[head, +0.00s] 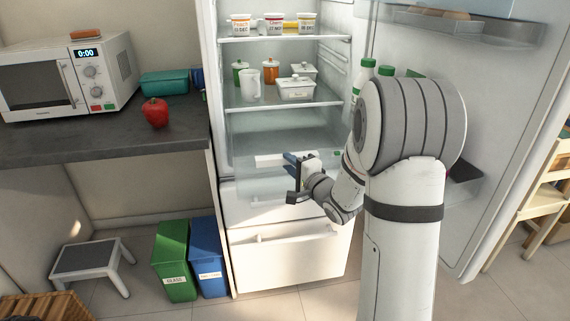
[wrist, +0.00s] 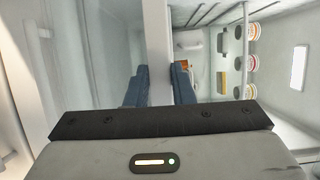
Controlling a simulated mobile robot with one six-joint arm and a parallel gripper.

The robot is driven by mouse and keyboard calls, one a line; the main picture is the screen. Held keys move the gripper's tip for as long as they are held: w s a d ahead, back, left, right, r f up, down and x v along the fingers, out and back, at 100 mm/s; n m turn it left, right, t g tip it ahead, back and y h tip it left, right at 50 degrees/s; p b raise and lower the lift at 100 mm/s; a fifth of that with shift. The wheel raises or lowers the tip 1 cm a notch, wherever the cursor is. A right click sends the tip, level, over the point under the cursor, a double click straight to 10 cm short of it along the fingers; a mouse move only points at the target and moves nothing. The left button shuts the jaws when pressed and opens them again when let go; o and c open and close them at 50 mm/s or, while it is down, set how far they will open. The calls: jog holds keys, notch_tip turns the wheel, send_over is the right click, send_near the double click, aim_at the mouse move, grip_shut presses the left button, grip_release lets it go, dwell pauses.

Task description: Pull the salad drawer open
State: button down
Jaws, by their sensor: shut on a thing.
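The salad drawer (head: 255,138) is a clear box low in the open fridge, under the lowest glass shelf and above a white lower drawer. It has a white handle strip (head: 270,159) along its front. My gripper (head: 291,163) is at this strip, right of its middle. In the wrist view my gripper (wrist: 160,88) has its blue fingers on either side of a long white bar (wrist: 157,45), shut on it; this is the handle. My wrist hides part of the drawer front, and I cannot tell how far out the drawer stands.
Jars and tubs stand on the shelves (head: 285,106) above. The fridge door (head: 510,100) is swung open on the right. Green (head: 174,262) and blue (head: 208,258) bins stand below.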

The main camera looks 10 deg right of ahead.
jog(key=shift+d+f, duration=0.25)
jog(key=shift+f, duration=0.1)
jog(key=c, duration=1.5)
grip_release()
jog(key=shift+d, duration=0.1)
jog(key=shift+o, duration=0.9)
jog(key=shift+a+r, duration=0.15)
jog(key=shift+a, duration=0.05)
jog(key=v, duration=0.7)
jog(key=shift+s+p, duration=0.35)
jog(key=shift+d, duration=0.1)
